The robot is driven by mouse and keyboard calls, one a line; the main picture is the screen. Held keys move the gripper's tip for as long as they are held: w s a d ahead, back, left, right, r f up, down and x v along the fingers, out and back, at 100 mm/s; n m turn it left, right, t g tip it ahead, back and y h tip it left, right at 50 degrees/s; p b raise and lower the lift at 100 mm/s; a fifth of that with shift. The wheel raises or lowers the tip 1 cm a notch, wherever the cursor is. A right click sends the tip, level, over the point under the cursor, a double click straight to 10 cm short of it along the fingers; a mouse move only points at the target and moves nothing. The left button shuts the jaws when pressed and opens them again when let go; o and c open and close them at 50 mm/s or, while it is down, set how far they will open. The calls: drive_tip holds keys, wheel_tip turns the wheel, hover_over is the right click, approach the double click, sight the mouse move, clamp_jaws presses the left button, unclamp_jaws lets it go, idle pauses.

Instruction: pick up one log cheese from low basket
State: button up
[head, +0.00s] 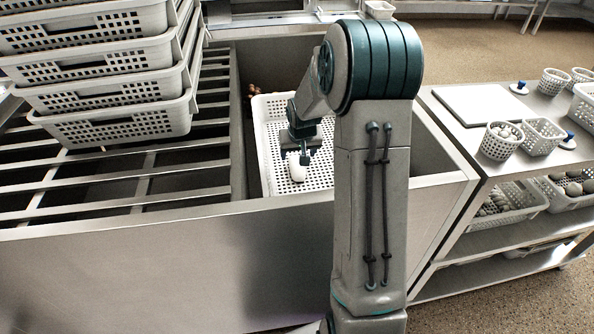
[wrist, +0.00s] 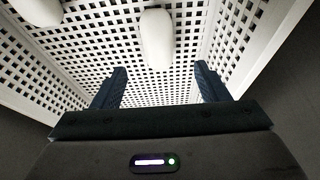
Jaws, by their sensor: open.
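A white log cheese (head: 297,168) lies in the low white perforated basket (head: 262,125), inside the steel bin. In the wrist view a log cheese (wrist: 157,38) lies on the basket floor just beyond the fingertips, roughly centred between them. My gripper (wrist: 160,82) is open and empty, pointing down into the basket. In the head view my gripper (head: 300,150) is above the cheese; my arm hides the basket's right side.
The basket's walls (wrist: 280,55) rise close on both sides of my gripper. Stacked white baskets (head: 110,75) stand on a slatted rack at left. At right a steel table (head: 450,110) holds a white board and small baskets, with filled baskets on its lower shelf.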

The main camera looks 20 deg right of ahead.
sight(297, 164)
drive_tip(key=b+x, duration=0.1)
drive_tip(key=x, duration=0.9)
drive_tip(key=shift+d+b, duration=0.15)
drive_tip(key=shift+b, duration=0.2)
drive_tip(key=shift+r, duration=0.1)
drive_tip(key=c, duration=1.2)
